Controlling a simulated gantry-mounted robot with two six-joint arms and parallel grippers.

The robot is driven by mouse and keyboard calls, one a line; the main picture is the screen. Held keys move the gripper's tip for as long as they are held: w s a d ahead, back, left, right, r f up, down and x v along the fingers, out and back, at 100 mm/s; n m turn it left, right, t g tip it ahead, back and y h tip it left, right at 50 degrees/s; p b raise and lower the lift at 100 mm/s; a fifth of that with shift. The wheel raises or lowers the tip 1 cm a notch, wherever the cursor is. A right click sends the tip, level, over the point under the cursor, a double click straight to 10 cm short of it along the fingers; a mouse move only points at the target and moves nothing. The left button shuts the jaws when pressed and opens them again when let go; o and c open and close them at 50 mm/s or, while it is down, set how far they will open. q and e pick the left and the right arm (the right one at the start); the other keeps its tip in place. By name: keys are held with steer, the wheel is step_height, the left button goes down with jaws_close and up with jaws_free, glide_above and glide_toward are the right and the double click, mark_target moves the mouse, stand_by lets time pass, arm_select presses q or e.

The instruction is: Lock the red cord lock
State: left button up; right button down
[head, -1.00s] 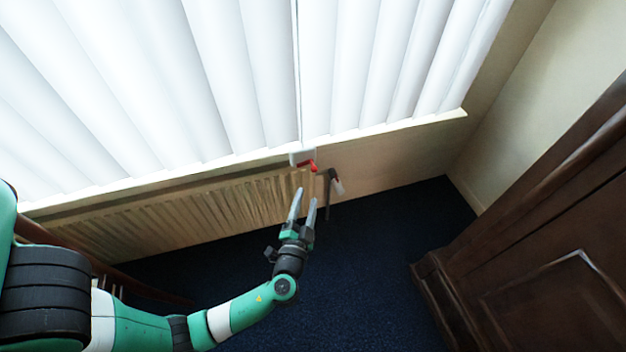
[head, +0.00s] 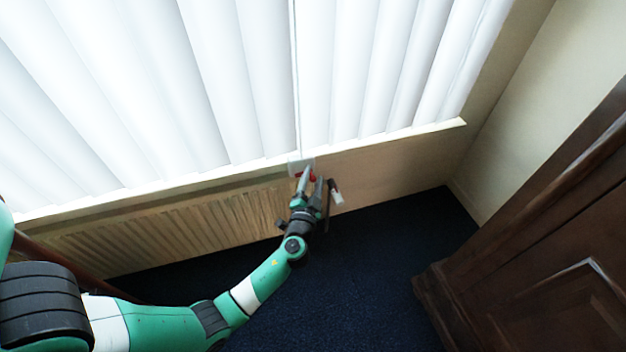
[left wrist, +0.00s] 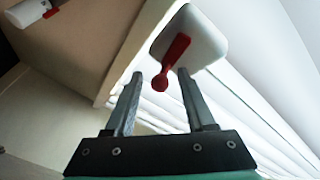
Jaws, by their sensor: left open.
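The red cord lock (left wrist: 172,62) is a small red lever with a rounded end on a white plate (left wrist: 205,40) in the left wrist view. In the head view the white plate (head: 296,165) sits at the sill under the blinds, and the red lever (head: 312,177) is partly hidden by my gripper. My left gripper (head: 312,176) is open. My right gripper is not in view.
White vertical blinds (head: 200,80) hang above the sill. A radiator (head: 180,230) is on the wall to the left. A white and red valve (head: 336,195) is just right of my gripper. A dark wooden cabinet (head: 540,240) stands at right. Dark carpet (head: 370,270) is clear.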

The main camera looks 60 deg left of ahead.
arm_select(q)
jaws_close()
steer(key=shift+r+p, duration=0.1)
steer(key=shift+p, duration=0.2)
steer(key=shift+m+g+h+p, duration=0.3)
steer(key=shift+m+g+p, duration=0.1)
steer(key=shift+m+p, duration=0.55)
steer(key=shift+f, duration=0.7)
jaws_free()
steer(key=shift+w, duration=0.1)
